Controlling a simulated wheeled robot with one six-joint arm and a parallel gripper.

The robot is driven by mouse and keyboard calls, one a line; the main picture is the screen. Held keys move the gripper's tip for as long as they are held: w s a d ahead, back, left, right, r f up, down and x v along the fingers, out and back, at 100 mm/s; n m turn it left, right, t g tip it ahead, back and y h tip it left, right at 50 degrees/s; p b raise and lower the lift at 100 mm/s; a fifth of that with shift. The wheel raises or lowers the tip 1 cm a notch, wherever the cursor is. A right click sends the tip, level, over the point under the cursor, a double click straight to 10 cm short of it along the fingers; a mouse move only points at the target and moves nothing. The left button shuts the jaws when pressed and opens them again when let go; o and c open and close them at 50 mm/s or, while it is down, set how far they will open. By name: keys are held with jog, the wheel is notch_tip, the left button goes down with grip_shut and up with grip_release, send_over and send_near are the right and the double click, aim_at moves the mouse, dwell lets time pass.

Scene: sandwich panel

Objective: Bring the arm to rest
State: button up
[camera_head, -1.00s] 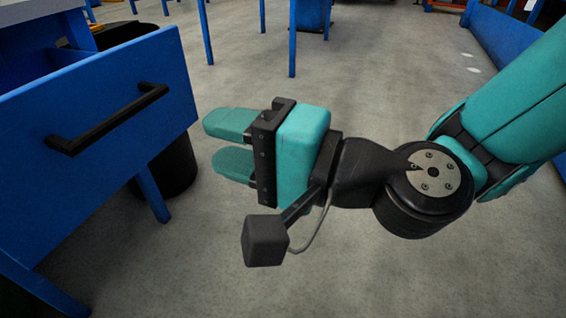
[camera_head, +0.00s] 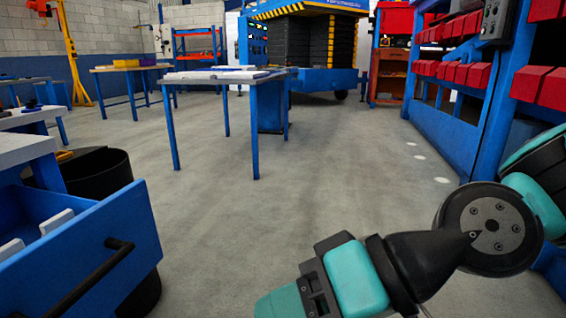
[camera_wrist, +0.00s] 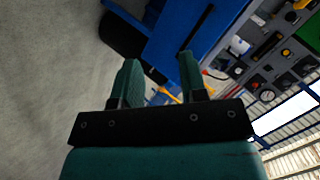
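My arm reaches in from the right of the head view, with its teal and black wrist low in the picture. My gripper (camera_head: 282,302) is at the bottom edge there, partly cut off. In the wrist view my gripper (camera_wrist: 158,60) shows two teal fingers apart with nothing between them, so it is open and empty. It is apart from the blue drawer (camera_head: 140,225), which stands pulled out at the lower left of the head view with a black handle (camera_head: 95,275).
White blocks (camera_head: 57,221) sit in the drawer. A black bin (camera_head: 95,172) stands behind it. A blue-legged table (camera_head: 225,75) is ahead, and a blue rack with red bins (camera_head: 455,75) is at the right. The grey floor (camera_head: 300,200) between is clear.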

jog(key=d+r+h+p, duration=0.3)
jog(key=d+h, duration=0.1)
jog(key=d, duration=0.3)
jog(key=d+r+h+p, duration=0.3)
jog(key=d, duration=0.5)
notch_tip(320, 180, up, 36)
jog(key=p, duration=3.6)
jog(key=shift+s+r+n+p, duration=0.15)
jog(key=shift+s+n+p, duration=0.15)
jog(key=shift+s, duration=0.05)
jog(key=shift+a, duration=0.15)
